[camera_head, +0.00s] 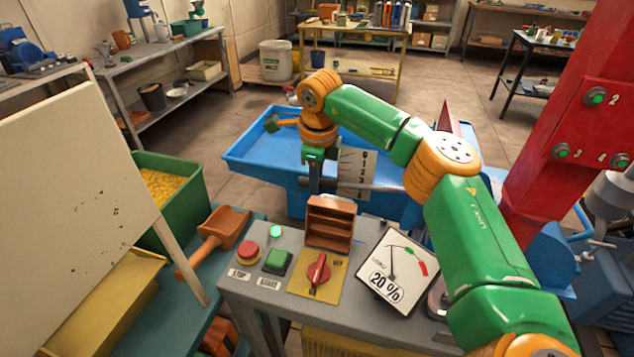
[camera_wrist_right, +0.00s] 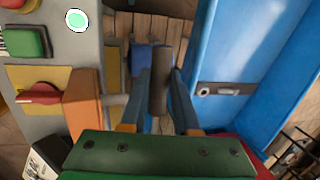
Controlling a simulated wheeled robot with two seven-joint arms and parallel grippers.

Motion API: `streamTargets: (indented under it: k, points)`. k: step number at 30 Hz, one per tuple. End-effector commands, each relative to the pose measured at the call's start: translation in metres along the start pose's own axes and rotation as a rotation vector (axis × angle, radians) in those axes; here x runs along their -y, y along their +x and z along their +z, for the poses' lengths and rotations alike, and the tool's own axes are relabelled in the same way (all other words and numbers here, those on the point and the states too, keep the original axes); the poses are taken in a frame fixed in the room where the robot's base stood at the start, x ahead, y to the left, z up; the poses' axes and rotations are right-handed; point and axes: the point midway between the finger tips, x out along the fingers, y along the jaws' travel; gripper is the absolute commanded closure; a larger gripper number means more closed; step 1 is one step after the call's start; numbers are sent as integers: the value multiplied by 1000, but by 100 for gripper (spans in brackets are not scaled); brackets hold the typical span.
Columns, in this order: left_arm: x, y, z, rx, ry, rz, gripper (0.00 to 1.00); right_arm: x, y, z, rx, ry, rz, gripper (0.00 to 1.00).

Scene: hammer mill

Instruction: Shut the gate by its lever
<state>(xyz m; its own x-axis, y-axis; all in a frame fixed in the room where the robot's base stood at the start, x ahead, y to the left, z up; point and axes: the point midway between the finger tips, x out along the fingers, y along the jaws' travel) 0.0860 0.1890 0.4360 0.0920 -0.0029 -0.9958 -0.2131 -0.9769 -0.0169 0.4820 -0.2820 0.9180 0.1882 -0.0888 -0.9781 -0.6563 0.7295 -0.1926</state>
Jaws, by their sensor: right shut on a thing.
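My right gripper (camera_head: 317,180) points down at the front of the blue trough, just left of a white scale plate (camera_head: 356,174) marked with numbers. In the right wrist view its two fingers are closed around a dark, rounded lever grip (camera_wrist_right: 159,82). In the head view the lever (camera_head: 362,187) shows as a grey rod crossing low in front of the scale; its grip is mostly hidden by the gripper. I cannot make out the gate itself or how far open it is. My left gripper is not in view.
A grey control desk (camera_head: 250,295) has a red stop button (camera_head: 248,252), a green start button (camera_head: 277,261), a red knob (camera_head: 318,270) and a load gauge (camera_head: 394,274) reading 20 %. A brown slotted box (camera_head: 331,222) stands close below the gripper. The blue trough (camera_head: 250,150) lies behind.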

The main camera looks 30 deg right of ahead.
Motion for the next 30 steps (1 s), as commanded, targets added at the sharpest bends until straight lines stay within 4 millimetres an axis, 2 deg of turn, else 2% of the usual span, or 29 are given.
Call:
streamTargets:
  k: [12, 18, 30]
  points:
    - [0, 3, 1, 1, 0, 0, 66, 12, -59, 0, 290, 57, -16, 100]
    - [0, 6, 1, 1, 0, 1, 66, 16, -81, -5, 398, 78, -20, 100]
    - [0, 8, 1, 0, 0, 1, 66, 20, -100, -10, 490, 95, -25, 100]
